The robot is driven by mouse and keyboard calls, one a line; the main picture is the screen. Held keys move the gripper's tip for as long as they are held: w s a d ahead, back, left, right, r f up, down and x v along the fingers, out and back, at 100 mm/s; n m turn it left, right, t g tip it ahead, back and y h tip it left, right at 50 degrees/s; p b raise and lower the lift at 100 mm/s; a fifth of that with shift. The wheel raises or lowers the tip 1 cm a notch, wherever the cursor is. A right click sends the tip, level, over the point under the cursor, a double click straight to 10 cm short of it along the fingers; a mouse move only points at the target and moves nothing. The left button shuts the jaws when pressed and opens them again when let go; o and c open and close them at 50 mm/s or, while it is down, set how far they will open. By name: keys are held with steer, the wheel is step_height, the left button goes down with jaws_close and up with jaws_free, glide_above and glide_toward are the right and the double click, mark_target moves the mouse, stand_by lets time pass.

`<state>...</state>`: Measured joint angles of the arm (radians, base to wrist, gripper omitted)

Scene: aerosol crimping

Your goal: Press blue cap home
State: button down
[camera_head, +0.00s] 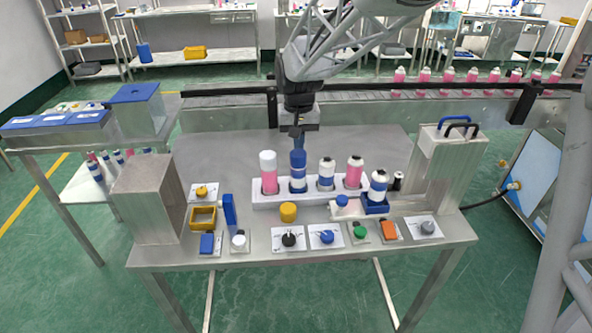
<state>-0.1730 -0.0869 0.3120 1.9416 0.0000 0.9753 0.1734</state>
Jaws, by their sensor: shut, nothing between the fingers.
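A blue cap (298,157) sits on top of a blue-and-white can (298,181), which stands upright in the white rack (290,201). My gripper (298,140) points straight down over this cap, shut, with nothing held. Its fingertips are at or just above the cap top; I cannot tell whether they touch. I cannot tell how deep the cap sits on the can.
Beside the blue-capped can stand a pink can with a white cap (268,170) and two black-topped cans (327,174). A white-and-blue can (378,184) stands in a blue tray (376,209). Metal housings (153,200) flank the table. A conveyor (230,118) runs behind.

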steer(key=shift+r, duration=1.95)
steer(key=shift+r, duration=2.45)
steer(key=shift+s, duration=0.1)
steer(key=s+d+f+t, duration=0.1)
steer(key=s+d, duration=0.2)
steer(key=s, duration=0.8)
steer(key=s+d+f, duration=0.1)
steer(key=s+d, duration=0.3)
steer(key=s, duration=0.7)
steer(key=s+d+f+t, duration=0.1)
steer(key=s+d, duration=0.3)
steer(key=s, duration=0.7)
steer(key=shift+d+f+t, duration=0.2)
steer(key=shift+f+t, duration=0.1)
steer(key=shift+f, duration=0.25)
